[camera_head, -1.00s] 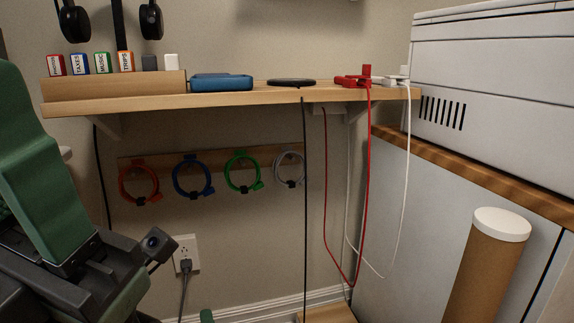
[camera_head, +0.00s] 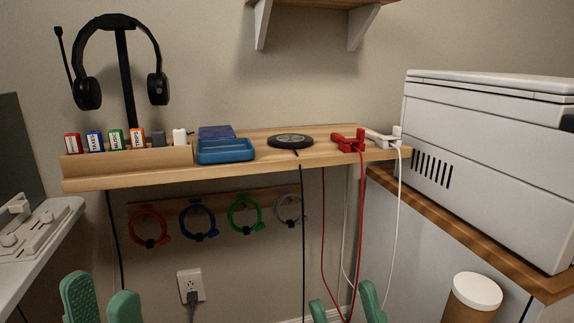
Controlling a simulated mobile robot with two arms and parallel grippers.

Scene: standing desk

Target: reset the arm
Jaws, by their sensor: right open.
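My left gripper (camera_head: 101,297) shows at the bottom left as two green fingers pointing up, with a gap between them. It is open and nothing shows between the fingertips. My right gripper (camera_head: 344,305) shows at the bottom centre, its two green fingers spread apart. It is open, with the wall and hanging cables behind it. Both grippers are below the wooden shelf (camera_head: 225,174). The rest of both arms is out of the frame.
The shelf bears a blue tray (camera_head: 226,151), a black round pad (camera_head: 290,141), red (camera_head: 348,142) and white connectors, and a headphone stand (camera_head: 128,85). Coloured cable loops (camera_head: 198,220) hang below. A white printer-like box (camera_head: 485,160) stands right; a cardboard tube (camera_head: 470,310) is lower right.

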